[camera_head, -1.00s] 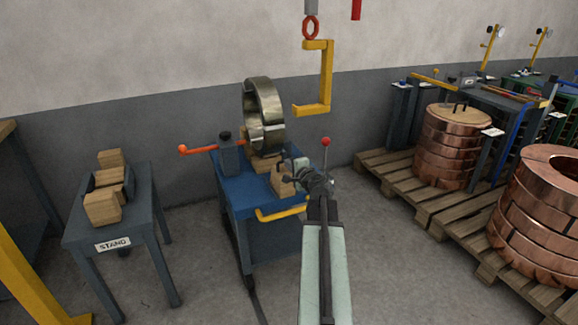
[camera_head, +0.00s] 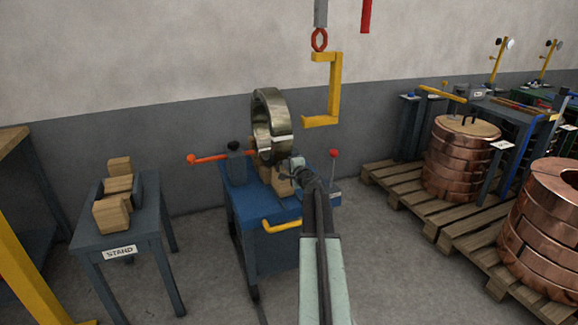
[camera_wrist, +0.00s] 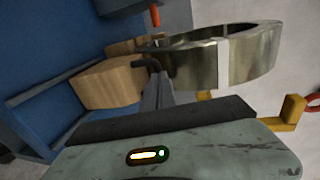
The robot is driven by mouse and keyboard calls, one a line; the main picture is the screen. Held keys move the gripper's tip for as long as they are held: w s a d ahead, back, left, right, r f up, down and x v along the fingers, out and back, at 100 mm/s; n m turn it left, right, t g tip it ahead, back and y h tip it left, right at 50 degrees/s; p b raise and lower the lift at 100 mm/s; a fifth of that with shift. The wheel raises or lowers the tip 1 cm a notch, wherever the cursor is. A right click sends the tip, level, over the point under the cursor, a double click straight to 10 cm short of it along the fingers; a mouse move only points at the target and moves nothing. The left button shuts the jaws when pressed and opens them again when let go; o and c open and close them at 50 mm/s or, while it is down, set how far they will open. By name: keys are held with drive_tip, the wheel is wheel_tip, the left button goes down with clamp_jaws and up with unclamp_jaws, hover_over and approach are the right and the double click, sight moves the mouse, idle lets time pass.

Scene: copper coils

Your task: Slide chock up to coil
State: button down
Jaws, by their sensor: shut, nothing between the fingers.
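The coil (camera_head: 261,128) is a dull metallic ring standing upright on the blue cart; in the wrist view its wide band (camera_wrist: 195,65) fills the upper middle. The chock (camera_head: 284,188) is a pale wooden block at the coil's near side; it also shows in the wrist view (camera_wrist: 105,85), close to the coil. A dark bent handle (camera_wrist: 150,62) shows at its edge. My gripper (camera_head: 289,173) is shut and empty, its fingertips (camera_wrist: 157,80) beside the handle and chock. I cannot tell whether they touch, or whether the chock touches the coil.
The blue cart (camera_head: 260,210) has an orange-red lever (camera_head: 210,158), a red-knobbed lever (camera_head: 333,155) and a yellow handle (camera_head: 280,226). A yellow hook (camera_head: 335,90) hangs behind. A stand (camera_head: 88,232) with wooden blocks is left; copper coils (camera_head: 458,165) on pallets are right.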

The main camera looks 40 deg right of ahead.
drive_tip(key=p+v, duration=0.2)
drive_tip(key=v, duration=1.2)
drive_tip(key=shift+p, duration=0.3)
drive_tip(key=shift+d+r, duration=0.1)
